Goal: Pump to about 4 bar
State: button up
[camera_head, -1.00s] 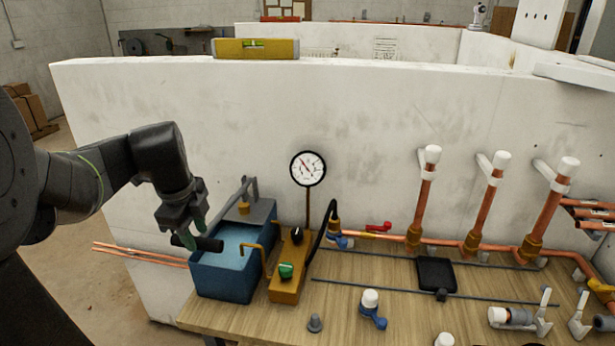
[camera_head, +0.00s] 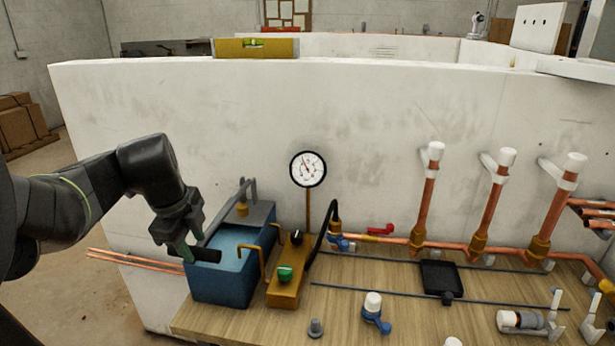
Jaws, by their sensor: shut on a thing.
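The test pump is a blue water tank (camera_head: 222,280) with a grey lever (camera_head: 232,208) hinged at its back. My gripper (camera_head: 187,250) is shut on the black grip (camera_head: 206,255) at the lever's free end, at the tank's left rim. The lever slopes down toward me. The round white pressure gauge (camera_head: 308,169) stands behind the brass block (camera_head: 284,290). Its red needle points up and a little left; the numbers are too small to read. The block carries a green knob (camera_head: 285,273) and a black knob (camera_head: 296,238).
A black hose (camera_head: 318,232) runs from the block to the copper pipework (camera_head: 460,247). A blue-handled valve (camera_head: 374,312), a grey cap (camera_head: 316,327) and a black tray (camera_head: 443,278) lie on the wooden bench (camera_head: 250,331). The white wall (camera_head: 240,120) stands close behind.

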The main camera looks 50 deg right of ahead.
jog(key=shift+w+d+f+h+b, duration=0.1)
jog(key=shift+f+h+b, duration=0.2)
jog(key=shift+f+b, duration=0.6)
jog(key=shift+o, duration=0.2)
jog(key=shift+y, duration=0.5)
jog(key=r+p, duration=0.1)
jog(key=p, duration=0.1)
jog(key=r+p, duration=0.3)
jog(key=p, duration=0.1)
jog(key=shift+w+d+r, duration=0.1)
jog(key=shift+d+r, duration=0.2)
jog(key=shift+w+d+r+p, duration=0.1)
jog(key=shift+r+p, duration=0.45)
jog(key=shift+p, duration=0.65)
jog(key=shift+g+y, duration=0.3)
jog(key=shift+c, duration=0.2)
jog(key=shift+f, duration=0.15)
